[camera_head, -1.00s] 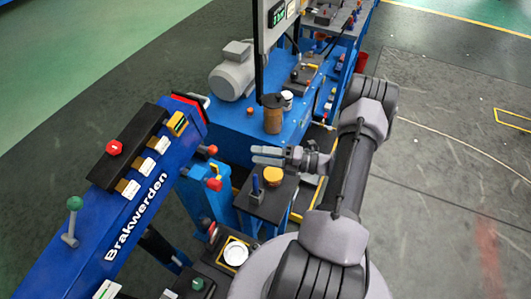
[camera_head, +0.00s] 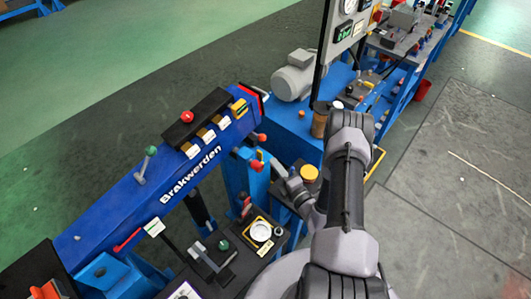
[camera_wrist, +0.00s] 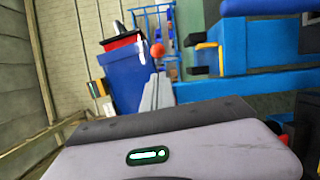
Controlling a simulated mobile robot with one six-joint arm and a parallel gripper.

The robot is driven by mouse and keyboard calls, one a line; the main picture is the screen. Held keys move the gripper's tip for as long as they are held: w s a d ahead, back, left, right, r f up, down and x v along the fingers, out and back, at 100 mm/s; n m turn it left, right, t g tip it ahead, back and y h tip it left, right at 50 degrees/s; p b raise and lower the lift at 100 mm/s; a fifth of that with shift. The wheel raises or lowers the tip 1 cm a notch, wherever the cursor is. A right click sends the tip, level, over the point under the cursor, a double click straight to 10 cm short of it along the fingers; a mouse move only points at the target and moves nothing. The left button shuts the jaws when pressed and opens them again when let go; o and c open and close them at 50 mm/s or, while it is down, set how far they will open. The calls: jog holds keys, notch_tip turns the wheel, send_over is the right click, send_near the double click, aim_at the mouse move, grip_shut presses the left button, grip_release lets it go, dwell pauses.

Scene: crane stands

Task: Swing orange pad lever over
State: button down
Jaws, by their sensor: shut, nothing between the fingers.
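Two levers with orange-red ends stick out at the right end of the blue Brakwerden beam (camera_head: 190,168). One is the upper knob (camera_head: 262,137); the other is the lower knob (camera_head: 257,165). I cannot tell for sure which is the orange pad lever. My gripper (camera_head: 274,162) is shut and empty, just right of the lower knob; contact cannot be judged. In the wrist view, my fingertips (camera_wrist: 157,80) point at an orange-red ball (camera_wrist: 157,50) a little beyond them, in front of a blue housing (camera_wrist: 135,75).
A grey motor (camera_head: 295,76) and a brown cylinder (camera_head: 320,120) stand on the blue bench behind my arm. A yellow round pad (camera_head: 309,173) is close to my wrist. A green-knobbed lever (camera_head: 147,163) stands on the beam. Open floor lies right.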

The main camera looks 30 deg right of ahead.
jog(key=w+b, duration=0.1)
jog(key=w, duration=0.8)
jog(key=shift+f, duration=0.1)
jog(key=d+n+y+b, duration=0.1)
jog(key=w+d+n+g+y+b, duration=0.1)
jog(key=d+y, duration=0.1)
jog(key=d+r+n+y+b, duration=0.1)
jog(key=shift+w+d+y, duration=0.25)
jog(key=shift+w+y, duration=0.15)
